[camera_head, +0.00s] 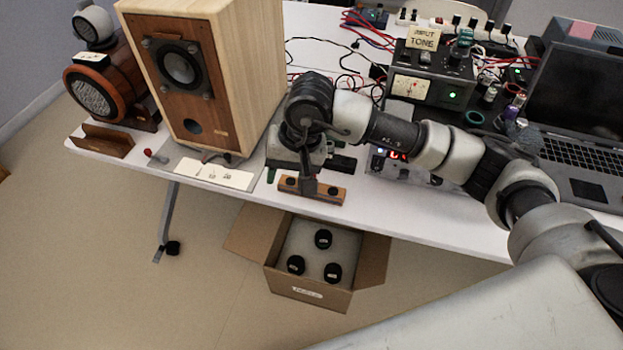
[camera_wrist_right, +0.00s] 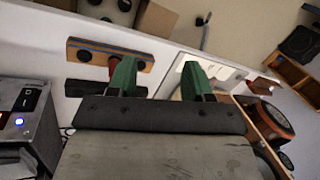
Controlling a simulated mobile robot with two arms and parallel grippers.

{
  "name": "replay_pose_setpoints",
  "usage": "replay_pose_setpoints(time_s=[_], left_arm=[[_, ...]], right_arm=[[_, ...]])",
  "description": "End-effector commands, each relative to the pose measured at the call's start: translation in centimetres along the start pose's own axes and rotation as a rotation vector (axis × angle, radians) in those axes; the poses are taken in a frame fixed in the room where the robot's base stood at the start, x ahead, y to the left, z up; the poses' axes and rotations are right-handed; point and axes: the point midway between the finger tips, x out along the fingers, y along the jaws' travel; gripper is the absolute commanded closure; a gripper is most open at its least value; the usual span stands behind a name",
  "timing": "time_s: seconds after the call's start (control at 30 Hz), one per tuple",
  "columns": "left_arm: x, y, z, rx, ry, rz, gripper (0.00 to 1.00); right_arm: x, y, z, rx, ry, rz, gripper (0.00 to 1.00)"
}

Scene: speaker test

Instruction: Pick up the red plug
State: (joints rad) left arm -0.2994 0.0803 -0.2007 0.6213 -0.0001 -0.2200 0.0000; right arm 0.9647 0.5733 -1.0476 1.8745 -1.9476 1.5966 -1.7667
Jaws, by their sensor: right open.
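A small red plug (camera_head: 148,152) lies near the table's front edge, left of the light wooden speaker, in the head view. My right gripper (camera_wrist_right: 160,78) is open and empty, its two green fingers pointing toward the table edge. In the head view it is low over the table beside a small wooden block (camera_head: 328,192), right of the speaker. The block (camera_wrist_right: 140,62) also shows in the wrist view, next to one finger. A red piece (camera_wrist_right: 114,58) at the block is partly hidden by that finger; I cannot tell what it is. My left gripper is out of view.
The wooden speaker (camera_head: 228,50) stands left of my right arm, with a white card (camera_head: 213,173) before it. A round brown speaker (camera_head: 97,88) stands at far left. Electronics with cables (camera_head: 432,80) and a laptop (camera_head: 580,110) crowd the right. An open cardboard box (camera_head: 308,291) sits on the floor.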

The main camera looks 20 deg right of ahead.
Motion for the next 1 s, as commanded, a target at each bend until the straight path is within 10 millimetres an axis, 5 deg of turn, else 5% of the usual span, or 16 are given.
replay_pose_setpoints(time_s=[0.1, 0.23, 1.0], left_arm=[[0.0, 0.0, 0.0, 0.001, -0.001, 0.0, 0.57], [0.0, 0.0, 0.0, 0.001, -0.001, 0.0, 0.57], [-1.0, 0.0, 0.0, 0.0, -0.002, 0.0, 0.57]], right_arm=[[-1.5, 2.8, -2.6, -0.056, 0.095, 0.18, 0.5], [-1.5, 4.2, -3.6, -0.074, 0.126, 0.261, 0.5], [7.3, 6.8, -6.2, -0.075, 0.125, 0.263, 0.5]])
